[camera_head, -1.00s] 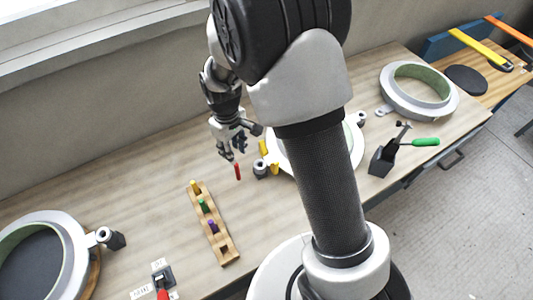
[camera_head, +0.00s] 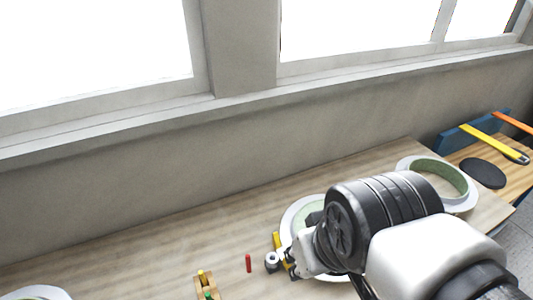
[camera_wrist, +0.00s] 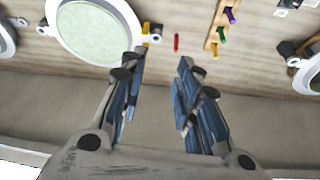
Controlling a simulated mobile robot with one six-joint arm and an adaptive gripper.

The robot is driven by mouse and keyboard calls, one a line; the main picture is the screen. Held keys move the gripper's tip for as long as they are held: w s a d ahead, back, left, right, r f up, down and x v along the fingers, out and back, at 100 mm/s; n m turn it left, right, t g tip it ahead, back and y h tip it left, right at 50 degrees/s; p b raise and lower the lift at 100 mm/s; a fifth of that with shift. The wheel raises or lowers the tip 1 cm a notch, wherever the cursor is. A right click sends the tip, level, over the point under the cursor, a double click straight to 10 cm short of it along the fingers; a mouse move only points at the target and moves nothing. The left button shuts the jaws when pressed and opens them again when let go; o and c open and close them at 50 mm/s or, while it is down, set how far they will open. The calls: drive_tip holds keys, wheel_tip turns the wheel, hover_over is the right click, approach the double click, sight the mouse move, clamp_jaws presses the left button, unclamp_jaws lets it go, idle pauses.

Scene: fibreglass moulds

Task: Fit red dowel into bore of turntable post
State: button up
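The red dowel (camera_head: 248,263) is on the wooden bench; I cannot tell whether it stands or lies. It also shows in the wrist view (camera_wrist: 176,43), apart from my fingers. The grey turntable post (camera_head: 271,261), with a dark bore in its top, is just right of the dowel at the edge of the white round turntable mould (camera_head: 290,218). The post also shows in the wrist view (camera_wrist: 157,35). My gripper (camera_wrist: 160,65) is open and empty, its two fingers wide apart. In the head view my arm hides much of the mould and most of my gripper.
A wooden peg rack (camera_wrist: 216,27) holds yellow, green and purple pegs. A yellow piece (camera_wrist: 146,31) is beside the post. Another ring mould (camera_head: 462,190) stands at the back right, near a black disc (camera_head: 484,173). The back of the bench left of the turntable is clear, below the wall and windows.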

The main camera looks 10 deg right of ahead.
drive_tip(key=shift+o, duration=0.7)
drive_tip(key=shift+s+d+r, duration=0.1)
drive_tip(key=shift+s+d, duration=0.05)
drive_tip(key=shift+s, duration=0.5)
drive_tip(key=n+g+p, duration=0.4)
drive_tip(key=n+p, duration=0.2)
drive_tip(key=p, duration=0.1)
hover_over(248, 255)
drive_tip(key=s, duration=0.1)
wheel_tip(248, 255, down, 16)
drive_tip(key=shift+w+f+b, duration=0.15)
drive_tip(key=shift+f+b, duration=0.45)
drive_tip(key=shift+f, duration=2.35)
drive_tip(key=shift+w+f+b, duration=0.15)
drive_tip(key=shift+f+b, duration=0.45)
drive_tip(key=shift+f, duration=2.35)
drive_tip(key=shift+w+f+b, duration=0.15)
drive_tip(key=shift+f+b, duration=0.45)
drive_tip(key=shift+f, duration=2.35)
